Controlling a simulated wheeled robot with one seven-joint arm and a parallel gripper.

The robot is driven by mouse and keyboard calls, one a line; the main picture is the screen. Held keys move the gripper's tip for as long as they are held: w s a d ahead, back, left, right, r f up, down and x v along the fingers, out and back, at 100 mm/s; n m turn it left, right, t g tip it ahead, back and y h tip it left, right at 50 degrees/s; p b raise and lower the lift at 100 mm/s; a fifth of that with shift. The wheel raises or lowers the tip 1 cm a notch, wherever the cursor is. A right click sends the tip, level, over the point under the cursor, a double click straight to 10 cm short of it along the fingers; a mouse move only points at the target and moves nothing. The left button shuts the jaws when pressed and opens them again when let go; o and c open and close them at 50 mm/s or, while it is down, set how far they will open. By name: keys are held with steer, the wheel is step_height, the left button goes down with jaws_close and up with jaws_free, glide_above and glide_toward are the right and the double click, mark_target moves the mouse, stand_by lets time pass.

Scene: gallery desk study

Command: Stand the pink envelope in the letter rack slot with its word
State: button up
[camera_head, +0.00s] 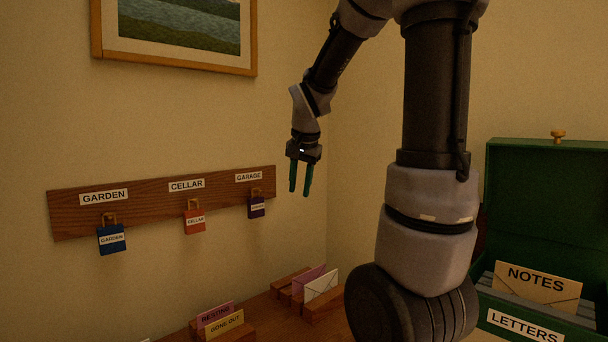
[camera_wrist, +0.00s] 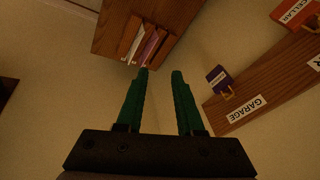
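My gripper (camera_head: 299,192) hangs in the air, fingers down, in front of the wall and above the desk. In the wrist view its two green fingers (camera_wrist: 160,74) are apart with nothing between them. A pink envelope (camera_head: 309,277) stands in a wooden letter rack (camera_head: 325,309) on the desk, behind a white envelope (camera_head: 321,285). The rack with its envelopes also shows in the wrist view, beyond the fingertips, where the pink envelope (camera_wrist: 150,47) is small and dim. I cannot read a word on the pink envelope or on the rack slots.
A second holder has a pink RESTING card (camera_head: 215,314) and a yellow GONE OUT card (camera_head: 224,325). A wooden board (camera_head: 150,203) on the wall bears blue, red and purple tags on hooks. A green LETTERS box (camera_head: 550,200) with a NOTES envelope (camera_head: 537,287) stands right.

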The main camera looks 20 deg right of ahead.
steer(key=s+a+r+n+t+y, duration=0.1)
steer(key=s+a+r+n, duration=0.1)
steer(key=s, duration=0.7)
steer(key=s+a+r+n+t+y, duration=0.1)
steer(key=s+a+r+n, duration=0.2)
steer(key=s, duration=0.5)
steer(key=shift+s+a+r+t+y, duration=0.35)
steer(key=shift+a+r, duration=0.2)
steer(key=shift+a, duration=0.25)
steer(key=shift+d, duration=0.1)
